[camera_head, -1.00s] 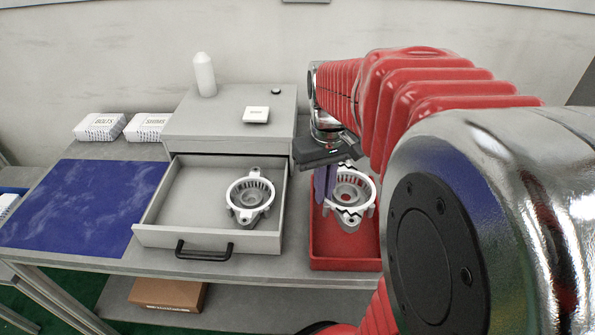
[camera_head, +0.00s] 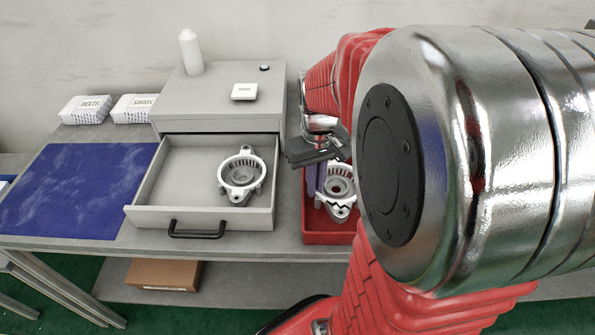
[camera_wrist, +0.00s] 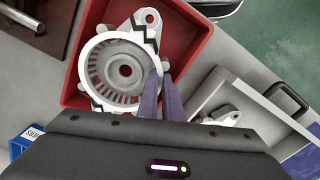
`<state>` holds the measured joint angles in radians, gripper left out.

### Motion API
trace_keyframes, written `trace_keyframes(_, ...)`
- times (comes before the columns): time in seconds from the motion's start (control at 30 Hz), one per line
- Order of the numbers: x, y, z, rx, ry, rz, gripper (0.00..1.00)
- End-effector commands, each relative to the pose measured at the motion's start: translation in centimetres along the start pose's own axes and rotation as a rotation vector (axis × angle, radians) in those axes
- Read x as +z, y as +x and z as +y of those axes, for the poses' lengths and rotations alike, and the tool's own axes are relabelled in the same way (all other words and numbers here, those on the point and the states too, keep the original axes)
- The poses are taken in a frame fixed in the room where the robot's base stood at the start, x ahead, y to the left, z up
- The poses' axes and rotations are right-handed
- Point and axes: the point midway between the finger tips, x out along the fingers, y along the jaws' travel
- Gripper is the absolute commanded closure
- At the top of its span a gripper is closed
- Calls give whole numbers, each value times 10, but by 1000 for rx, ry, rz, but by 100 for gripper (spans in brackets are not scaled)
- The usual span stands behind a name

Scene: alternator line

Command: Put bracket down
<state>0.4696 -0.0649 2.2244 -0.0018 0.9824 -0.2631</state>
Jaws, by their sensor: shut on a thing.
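A pale grey round bracket with a slotted inner ring and a black zigzag crack mark (camera_head: 337,186) is in the red tray (camera_head: 318,238). In the wrist view the cracked bracket (camera_wrist: 95,62) shows over the floor of the red tray (camera_wrist: 190,38). My gripper (camera_head: 317,182) points down and is shut on the bracket's rim, at its left side in the head view. The fingertips (camera_wrist: 163,95) meet the rim in the wrist view. My arm hides the tray's right part. I cannot tell whether the bracket touches the tray floor.
A second bracket (camera_head: 240,172) lies in the open grey drawer (camera_head: 160,212), left of the tray. A blue mat (camera_head: 75,190) lies further left. Boxes of bolts (camera_head: 86,108) and shims (camera_head: 133,107) stand behind it. A white bottle (camera_head: 190,52) stands on the cabinet.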

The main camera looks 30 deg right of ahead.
Motion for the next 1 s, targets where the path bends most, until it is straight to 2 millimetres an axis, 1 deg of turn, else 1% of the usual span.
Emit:
trace_keyframes(0.17,0,2,0,1,0,1,100)
trace_keyframes(0.27,0,10,0,0,1,0,100)
trace_keyframes(0.4,0,28,0,0,1,-1,100)
trace_keyframes(0.5,0,35,1,1,1,1,100)
trace_keyframes(0.9,0,39,1,1,2,2,100)
trace_keyframes(0.93,0,40,1,0,2,0,94)
trace_keyframes(1.0,0,39,1,0,2,0,89)
